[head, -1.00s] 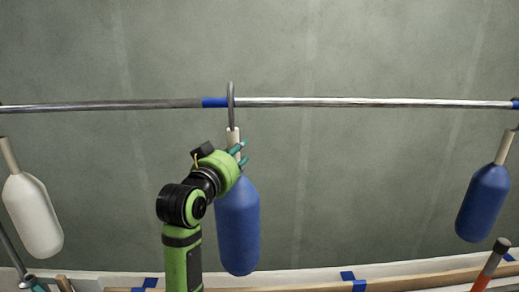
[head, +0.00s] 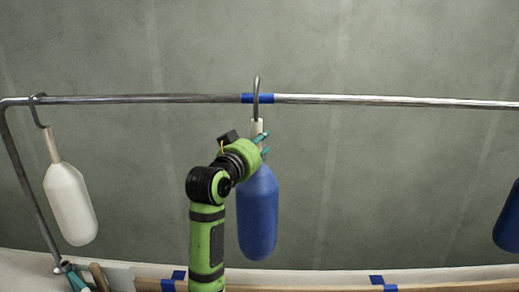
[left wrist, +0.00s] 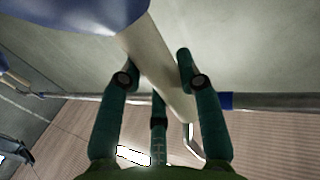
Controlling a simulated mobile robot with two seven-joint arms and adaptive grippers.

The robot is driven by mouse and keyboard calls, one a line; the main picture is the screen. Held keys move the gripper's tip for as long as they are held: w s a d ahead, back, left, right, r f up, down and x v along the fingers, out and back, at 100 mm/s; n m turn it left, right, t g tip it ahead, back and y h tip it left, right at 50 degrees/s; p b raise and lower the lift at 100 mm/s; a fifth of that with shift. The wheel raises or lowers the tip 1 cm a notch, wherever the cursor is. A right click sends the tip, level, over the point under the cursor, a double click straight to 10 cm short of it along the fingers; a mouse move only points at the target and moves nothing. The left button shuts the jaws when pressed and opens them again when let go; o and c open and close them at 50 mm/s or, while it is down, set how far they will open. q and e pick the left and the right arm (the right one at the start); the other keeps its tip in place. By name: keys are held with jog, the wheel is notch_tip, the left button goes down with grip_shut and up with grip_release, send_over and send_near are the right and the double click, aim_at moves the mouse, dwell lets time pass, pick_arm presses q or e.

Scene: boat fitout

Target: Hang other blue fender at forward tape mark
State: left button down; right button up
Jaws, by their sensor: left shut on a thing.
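The blue fender (head: 257,215) hangs upright below the rail, its pale neck and grey hook (head: 257,88) above it. My left gripper (head: 264,145) is shut on its neck, which also shows between the fingers in the left wrist view (left wrist: 155,65). In the head view the hook crosses the rail at the blue tape mark (head: 266,98), its top above the rail. I cannot tell whether it rests on the rail or is only in front. Another blue fender (head: 509,218) is cut off at the right edge. My right gripper is not in view.
A white fender (head: 70,205) hangs from the metal rail (head: 400,102) near its bent left end. A ledge with blue tape pieces (head: 377,280) runs along the bottom, with handled items (head: 98,276) at bottom left. The rail between the two blue fenders is clear.

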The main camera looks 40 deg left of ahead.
pick_arm(q)
jog(key=shift+w+a+r+b, duration=0.1)
jog(key=shift+w+a+b, duration=0.35)
jog(key=shift+w+a, duration=1.15)
jog(key=shift+w+d+f, duration=0.1)
jog(key=shift+w+f, duration=0.1)
jog(key=shift+f, duration=0.1)
jog(key=shift+f+b, duration=0.9)
jog(key=shift+f, duration=0.4)
jog(key=c, duration=0.8)
grip_release()
jog(key=shift+f, duration=0.15)
jog(key=v, duration=1.2)
jog(key=shift+s+d, duration=0.1)
